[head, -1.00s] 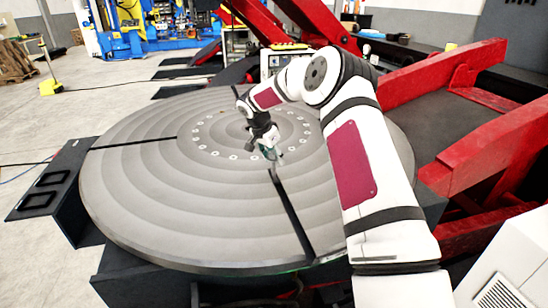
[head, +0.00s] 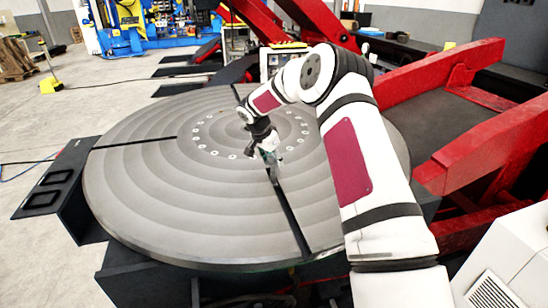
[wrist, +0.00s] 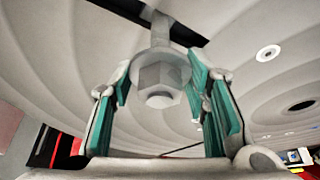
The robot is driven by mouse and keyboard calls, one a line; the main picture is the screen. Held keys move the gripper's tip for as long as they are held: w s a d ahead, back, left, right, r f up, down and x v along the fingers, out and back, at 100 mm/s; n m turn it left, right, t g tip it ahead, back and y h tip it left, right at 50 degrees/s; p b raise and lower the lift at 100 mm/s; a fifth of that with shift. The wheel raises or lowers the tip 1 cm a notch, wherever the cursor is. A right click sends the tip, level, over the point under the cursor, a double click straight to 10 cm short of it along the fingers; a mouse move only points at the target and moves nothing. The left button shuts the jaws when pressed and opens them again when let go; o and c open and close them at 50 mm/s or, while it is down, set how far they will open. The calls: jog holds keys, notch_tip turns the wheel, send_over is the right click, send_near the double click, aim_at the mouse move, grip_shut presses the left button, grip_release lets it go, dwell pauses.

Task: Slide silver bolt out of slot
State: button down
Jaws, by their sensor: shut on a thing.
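The silver bolt (wrist: 160,72) has a hex head facing the wrist camera and sits between the teal finger pads of my gripper (wrist: 162,92). Its far end is at the dark slot (wrist: 198,32) in the round grey table. In the head view my gripper (head: 268,153) points down over the table, at the inner end of the front slot (head: 291,215). My gripper is shut on the bolt. The bolt is too small and covered to make out clearly in the head view. How deep it sits in the slot is hidden.
The round table (head: 150,215) is otherwise bare, with a ring of small holes around its middle. The front slot runs clear to the rim. Red beams (head: 455,110) stand at the right. A dark bracket (head: 50,190) juts out at the left.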

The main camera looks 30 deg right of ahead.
jog(key=shift+s+a+p, duration=0.2)
jog(key=shift+s+p, duration=0.45)
jog(key=shift+s, duration=0.25)
jog(key=shift+s+a+p, duration=0.15)
jog(key=shift+s+p, duration=0.55)
jog(key=shift+s, duration=0.15)
jog(key=shift+s+a+p, duration=0.2)
jog(key=shift+s+p, duration=0.45)
jog(key=shift+s, duration=0.25)
jog(key=shift+s, duration=0.1)
jog(key=s+a+p, duration=0.1)
jog(key=s+p, duration=0.4)
jog(key=s, duration=0.2)
jog(key=shift+s+a, duration=0.3)
jog(key=shift+s, duration=0.05)
jog(key=shift+p, duration=0.3)
jog(key=s+a+p, duration=0.1)
jog(key=s+p, duration=0.1)
jog(key=s, duration=0.5)
jog(key=shift+s+a, duration=0.3)
jog(key=shift+s, duration=0.05)
dwell(1.1)
jog(key=shift+s, duration=0.1)
dwell(0.4)
jog(key=s+a, duration=0.1)
jog(key=s, duration=0.6)
jog(key=shift+s+a, duration=0.25)
jog(key=shift+s, duration=0.1)
dwell(0.9)
